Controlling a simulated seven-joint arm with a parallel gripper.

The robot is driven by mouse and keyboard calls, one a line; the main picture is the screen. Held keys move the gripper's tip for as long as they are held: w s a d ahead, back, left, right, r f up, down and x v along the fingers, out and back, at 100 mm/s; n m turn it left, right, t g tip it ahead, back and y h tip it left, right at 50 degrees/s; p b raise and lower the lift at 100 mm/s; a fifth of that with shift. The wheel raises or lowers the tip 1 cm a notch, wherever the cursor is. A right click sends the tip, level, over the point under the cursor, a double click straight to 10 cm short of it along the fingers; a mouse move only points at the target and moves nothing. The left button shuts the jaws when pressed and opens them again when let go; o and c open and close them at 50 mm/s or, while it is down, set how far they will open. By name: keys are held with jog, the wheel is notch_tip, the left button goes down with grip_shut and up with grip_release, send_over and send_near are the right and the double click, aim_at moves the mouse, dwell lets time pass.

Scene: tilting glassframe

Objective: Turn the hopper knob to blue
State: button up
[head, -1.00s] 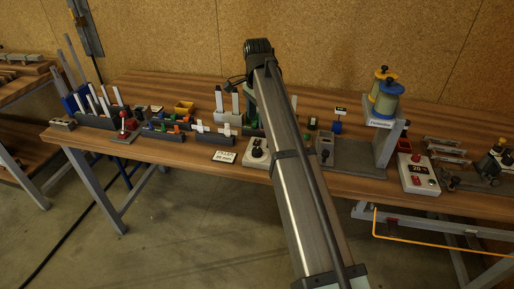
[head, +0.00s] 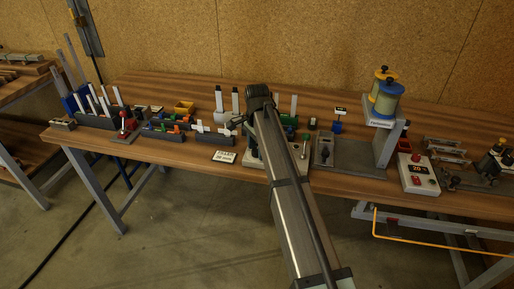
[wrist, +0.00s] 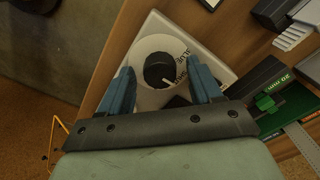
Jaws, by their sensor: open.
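The hopper knob (wrist: 160,70) is black with a white pointer line and sits on a round pale dial on a white panel (wrist: 155,24). Its pointer aims right and slightly down in the wrist view. My gripper (wrist: 160,77) is open, with a blue finger on either side of the knob and gaps visible between. In the head view my arm hides the knob, and part of the white panel (head: 288,172) shows beside it.
A green and black device (wrist: 285,100) stands right of the panel in the wrist view. In the head view, a small sign (head: 224,157) lies left of the panel, and a grey hopper stand (head: 386,145) and a red-buttoned control box (head: 418,180) stand to the right.

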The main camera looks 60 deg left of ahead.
jog(key=shift+c, duration=0.4)
jog(key=c, duration=1)
jog(key=shift+o, duration=0.2)
jog(key=n, duration=0.5)
jog(key=shift+n, duration=0.3)
jog(key=n, duration=0.6)
jog(key=o, duration=1)
